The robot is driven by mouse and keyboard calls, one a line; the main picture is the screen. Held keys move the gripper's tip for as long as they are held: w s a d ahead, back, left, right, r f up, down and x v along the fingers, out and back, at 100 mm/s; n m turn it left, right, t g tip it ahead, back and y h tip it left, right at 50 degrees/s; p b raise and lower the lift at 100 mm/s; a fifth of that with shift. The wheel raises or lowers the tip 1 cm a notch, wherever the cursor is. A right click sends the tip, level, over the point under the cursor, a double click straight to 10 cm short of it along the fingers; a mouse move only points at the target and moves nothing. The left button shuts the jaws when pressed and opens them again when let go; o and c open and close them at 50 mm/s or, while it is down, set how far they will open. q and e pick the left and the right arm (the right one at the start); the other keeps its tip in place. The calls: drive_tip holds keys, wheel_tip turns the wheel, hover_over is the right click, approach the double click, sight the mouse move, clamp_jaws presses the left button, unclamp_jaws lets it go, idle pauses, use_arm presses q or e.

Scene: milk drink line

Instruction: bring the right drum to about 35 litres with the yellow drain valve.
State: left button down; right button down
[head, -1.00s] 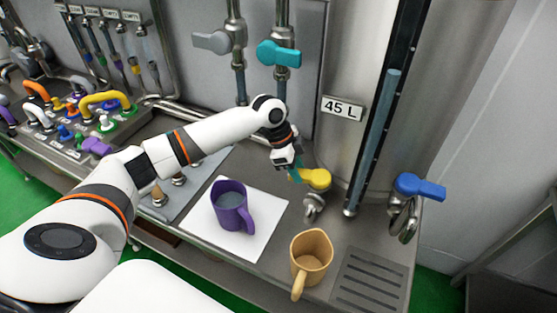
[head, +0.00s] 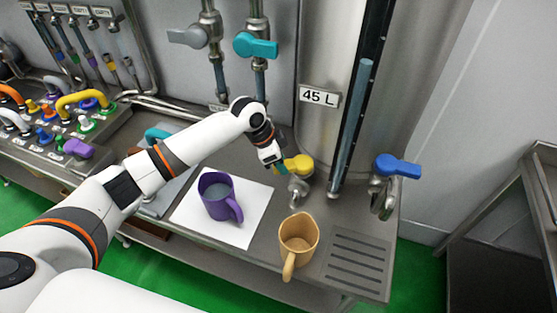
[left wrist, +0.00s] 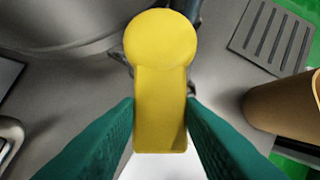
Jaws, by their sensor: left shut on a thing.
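The yellow drain valve (head: 296,164) sits low on the front of the steel drum (head: 325,60) labelled 45 L (head: 319,96). In the left wrist view its yellow handle (left wrist: 160,90) lies between the two teal fingers. My left gripper (head: 281,168) is shut on the handle's end. The drum's sight tube (head: 352,125) shows a grey-blue column reaching from the bottom to above the label's height; its scale is too small to read. My right gripper is not in view.
A tan jug (head: 298,240) stands close in front of the valve, with a drain grate (head: 345,262) to its right. A purple jug (head: 216,197) holding liquid stands on a white sheet (head: 190,213). A blue valve (head: 397,166) is at the right, teal and grey valves behind.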

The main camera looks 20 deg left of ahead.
use_arm(q)
drive_tip(key=c, duration=1)
unclamp_jaws()
drive_tip(key=shift+o, duration=0.2)
drive_tip(key=b+v, duration=0.3)
drive_tip(key=v, duration=0.9)
drive_tip(key=shift+a, duration=0.1)
